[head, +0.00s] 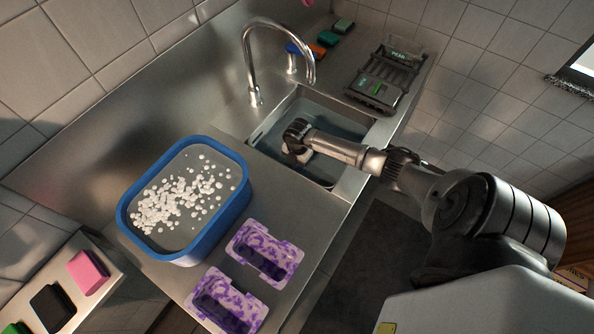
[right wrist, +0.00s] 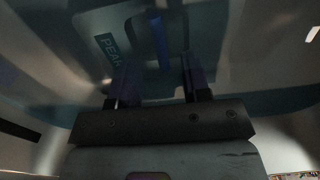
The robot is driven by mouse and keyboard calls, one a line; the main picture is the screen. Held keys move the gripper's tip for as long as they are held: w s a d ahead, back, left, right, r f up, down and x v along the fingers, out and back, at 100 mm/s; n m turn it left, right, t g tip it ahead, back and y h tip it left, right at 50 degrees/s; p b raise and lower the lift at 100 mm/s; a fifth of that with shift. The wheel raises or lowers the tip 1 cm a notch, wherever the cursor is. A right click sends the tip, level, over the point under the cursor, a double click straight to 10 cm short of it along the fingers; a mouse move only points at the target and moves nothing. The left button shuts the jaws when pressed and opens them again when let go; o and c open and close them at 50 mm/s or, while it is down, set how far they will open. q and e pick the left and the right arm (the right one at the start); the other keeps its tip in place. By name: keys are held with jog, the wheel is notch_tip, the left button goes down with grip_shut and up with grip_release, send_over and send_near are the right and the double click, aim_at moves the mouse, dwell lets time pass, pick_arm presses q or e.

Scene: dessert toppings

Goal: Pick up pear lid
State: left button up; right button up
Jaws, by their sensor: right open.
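In the right wrist view, a pale lid with a dark label reading PEAR (right wrist: 135,28) lies in the sink, dim and partly under water. A blue strip runs down its middle. My right gripper (right wrist: 158,80) is open, with its two fingers pointing at the lid and one finger on each side of the blue strip's line. I cannot tell whether they touch it. In the head view my right gripper (head: 296,152) is down inside the sink, and a bit of the whitish lid (head: 304,158) shows beside it. My left gripper is not in view.
The steel sink (head: 349,184) has walls close around my right gripper, and a tap (head: 254,95) arches behind it. A dark rack (head: 375,92) with a PEAR-labelled container stands at the back right. A blue tub (head: 211,249) of white bits and purple moulds (head: 262,250) occupy the counter.

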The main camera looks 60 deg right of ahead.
aim_at(297, 169)
jog(key=f, duration=0.3)
jog(key=shift+a+f+b, duration=0.3)
jog(key=shift+d+f, duration=0.1)
jog(key=shift+f, duration=0.25)
jog(key=shift+c, duration=0.2)
grip_shut()
